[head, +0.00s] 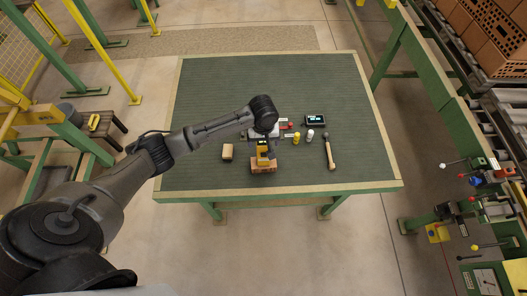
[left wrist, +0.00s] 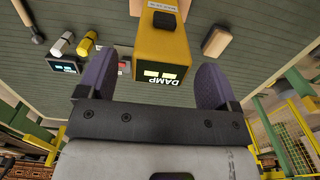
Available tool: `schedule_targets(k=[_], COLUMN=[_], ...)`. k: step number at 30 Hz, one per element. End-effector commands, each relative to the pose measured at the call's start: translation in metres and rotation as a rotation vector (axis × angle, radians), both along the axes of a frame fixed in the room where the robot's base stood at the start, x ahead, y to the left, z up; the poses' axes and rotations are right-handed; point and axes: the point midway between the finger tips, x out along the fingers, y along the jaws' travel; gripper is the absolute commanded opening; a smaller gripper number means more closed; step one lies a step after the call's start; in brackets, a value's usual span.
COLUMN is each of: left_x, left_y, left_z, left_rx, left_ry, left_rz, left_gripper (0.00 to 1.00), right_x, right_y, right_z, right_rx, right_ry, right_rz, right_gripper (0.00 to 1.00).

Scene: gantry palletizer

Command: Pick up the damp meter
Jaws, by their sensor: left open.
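The damp meter (head: 263,150) is a yellow block with a dark, labelled end. In the head view it appears on or against a reddish-brown brick (head: 263,168) near the front of the green table. My left gripper (head: 264,137) is over it, pointing down. In the left wrist view the meter (left wrist: 161,45) shows its DAMP label and lies between the two purple fingers of my left gripper (left wrist: 156,70). The fingers are open, with a visible gap on both sides of the meter. My right gripper is not in view.
On the green table (head: 215,95) lie a tan block (head: 227,151), a yellow bottle (head: 296,138), a white bottle (head: 310,135), a hammer-like tool (head: 330,152) and a dark device with a lit screen (head: 315,120). The table's back half is clear.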

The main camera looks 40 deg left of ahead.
Motion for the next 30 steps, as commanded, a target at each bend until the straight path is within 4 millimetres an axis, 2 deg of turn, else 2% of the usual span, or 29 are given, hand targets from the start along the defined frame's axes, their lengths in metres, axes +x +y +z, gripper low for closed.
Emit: schedule_targets(k=[7, 17, 30], left_x=[-0.002, -0.002, -0.002], left_y=[-0.002, -0.002, -0.001], left_z=[-0.028, -0.034, -0.034], left_rx=[0.001, 0.001, 0.001], left_ry=[0.001, -0.001, -0.001], left_rz=[0.000, 0.000, 0.000], left_gripper=[0.85, 0.85, 0.45], right_x=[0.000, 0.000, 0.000], right_y=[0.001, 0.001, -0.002], right_z=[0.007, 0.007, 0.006], right_rx=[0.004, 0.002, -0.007], right_ry=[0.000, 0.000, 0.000], right_rz=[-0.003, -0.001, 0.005], right_gripper=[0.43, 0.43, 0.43])
